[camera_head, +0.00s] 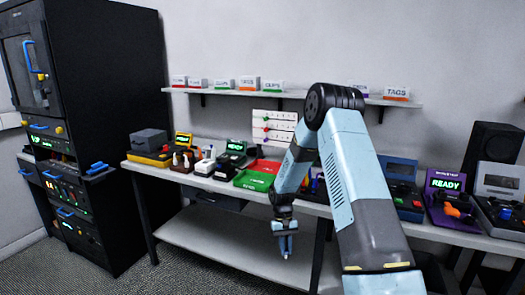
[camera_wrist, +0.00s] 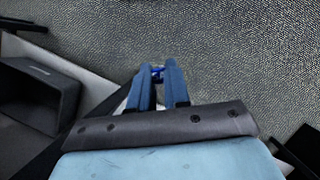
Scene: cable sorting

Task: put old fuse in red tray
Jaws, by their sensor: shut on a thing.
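The red tray (camera_head: 265,165) lies on the workbench behind the green tray (camera_head: 252,181), left of my arm. My gripper (camera_head: 286,250) hangs in front of the bench, below the level of its top and apart from both trays. In the wrist view my gripper (camera_wrist: 158,74) has its two blue fingers drawn together at the tips. A small blue piece (camera_wrist: 158,70) shows between the tips, mostly hidden by them. It is too small to tell for sure whether it is the old fuse. The trays are not seen in the wrist view.
The long workbench (camera_head: 140,163) carries several devices, among them a purple tester (camera_head: 447,200) reading READY. A lower shelf (camera_head: 210,232) runs beneath it. A black cabinet (camera_head: 105,90) stands at the left. Labelled boxes (camera_head: 248,83) sit on the wall shelf. The carpet (camera_head: 150,272) in front is clear.

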